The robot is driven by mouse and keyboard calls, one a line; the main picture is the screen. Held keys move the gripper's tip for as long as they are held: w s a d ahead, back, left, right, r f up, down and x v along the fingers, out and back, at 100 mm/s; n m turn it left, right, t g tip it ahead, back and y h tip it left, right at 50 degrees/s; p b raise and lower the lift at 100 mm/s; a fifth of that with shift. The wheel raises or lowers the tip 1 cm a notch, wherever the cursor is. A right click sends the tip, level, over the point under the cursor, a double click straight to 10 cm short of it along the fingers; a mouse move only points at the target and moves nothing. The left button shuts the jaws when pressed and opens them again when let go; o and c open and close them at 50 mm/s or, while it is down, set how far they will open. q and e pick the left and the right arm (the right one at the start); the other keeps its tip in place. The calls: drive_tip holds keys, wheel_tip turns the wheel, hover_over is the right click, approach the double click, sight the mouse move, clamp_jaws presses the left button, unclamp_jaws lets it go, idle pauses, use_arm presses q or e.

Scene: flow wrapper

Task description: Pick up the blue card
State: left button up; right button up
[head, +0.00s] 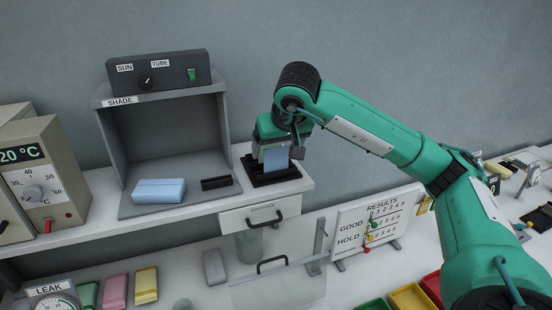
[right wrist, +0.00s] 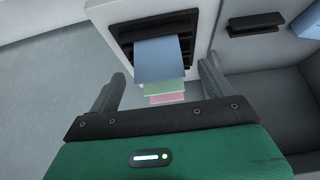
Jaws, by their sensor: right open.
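The blue card (right wrist: 158,60) stands in a black slotted holder (right wrist: 125,32), in front of a green card (right wrist: 165,88) and a pink card (right wrist: 167,98) in the right wrist view. In the head view the blue card (head: 276,158) shows below my right gripper (head: 277,148), above the black holder (head: 272,176) on the shelf. My right gripper (right wrist: 163,72) is open, with one finger on each side of the cards and gaps between. Whether a finger touches a card cannot be told. My left gripper is not in view.
A grey SHADE booth (head: 165,130) stands left of the holder, with a light-blue block (head: 158,191) and a small black stand (head: 216,183) in it. A drawer (head: 260,214) sits under the shelf. A RESULTS board (head: 372,225) stands lower right.

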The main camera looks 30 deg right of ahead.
sight(277, 154)
drive_tip(key=shift+f, duration=0.15)
drive_tip(key=shift+w+f+p, duration=0.25)
drive_tip(key=shift+f+p, duration=0.2)
drive_tip(key=shift+p, duration=0.15)
drive_tip(key=p+x, duration=0.1)
drive_tip(key=x, duration=0.2)
drive_tip(key=shift+s+d+p, duration=0.1)
drive_tip(key=shift+d+p, duration=0.05)
drive_tip(key=shift+p, duration=0.25)
drive_tip(key=shift+w+f, duration=0.25)
drive_tip(key=shift+f, duration=0.3)
drive_tip(key=c, duration=1)
